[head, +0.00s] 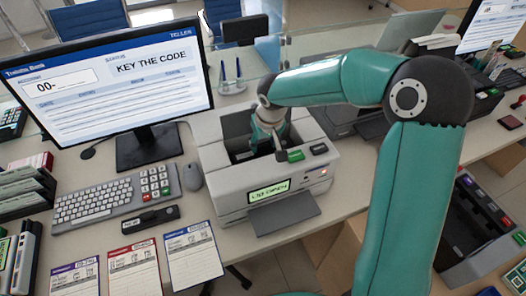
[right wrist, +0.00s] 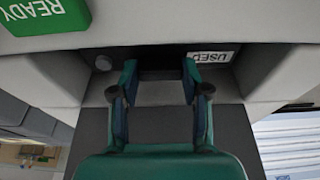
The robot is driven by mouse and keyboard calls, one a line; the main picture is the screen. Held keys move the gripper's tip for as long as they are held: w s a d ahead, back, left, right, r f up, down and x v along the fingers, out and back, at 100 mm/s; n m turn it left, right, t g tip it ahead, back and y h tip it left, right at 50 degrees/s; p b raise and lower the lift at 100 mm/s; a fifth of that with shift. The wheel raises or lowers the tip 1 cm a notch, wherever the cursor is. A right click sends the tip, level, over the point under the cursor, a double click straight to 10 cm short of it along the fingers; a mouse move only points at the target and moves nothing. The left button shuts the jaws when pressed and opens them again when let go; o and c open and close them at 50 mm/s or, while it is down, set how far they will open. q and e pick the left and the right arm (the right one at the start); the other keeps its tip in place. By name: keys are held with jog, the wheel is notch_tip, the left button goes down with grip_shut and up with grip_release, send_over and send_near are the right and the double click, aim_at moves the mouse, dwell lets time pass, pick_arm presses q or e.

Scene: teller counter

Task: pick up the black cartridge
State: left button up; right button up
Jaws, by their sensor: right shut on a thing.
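In the right wrist view a dark cartridge (right wrist: 160,75) with a white label reading USED (right wrist: 212,57), upside down, sits in the bay of the grey printer. My right gripper (right wrist: 160,90) has its fingers on either side of the dark body, shut on it. In the head view the open printer (head: 225,195) stands in the middle of the counter, and my right gripper (head: 270,128) reaches down into its bay. The fingertips and most of the cartridge are hidden there. A second black cartridge (head: 150,218), with a small white label, lies in front of the keyboard. My left gripper is out of view.
The monitor (head: 110,80) and keyboard (head: 95,203) are left of the printer, with a mouse (head: 191,177) between. Several forms (head: 195,255) lie at the front. The printer's walls surround the gripper closely. A glass panel (head: 330,50) stands behind.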

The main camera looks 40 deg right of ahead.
aim_at(263, 144)
jog(key=shift+r, duration=0.2)
notch_tip(263, 144, up, 20)
jog(key=shift+f, duration=0.15)
dwell(0.5)
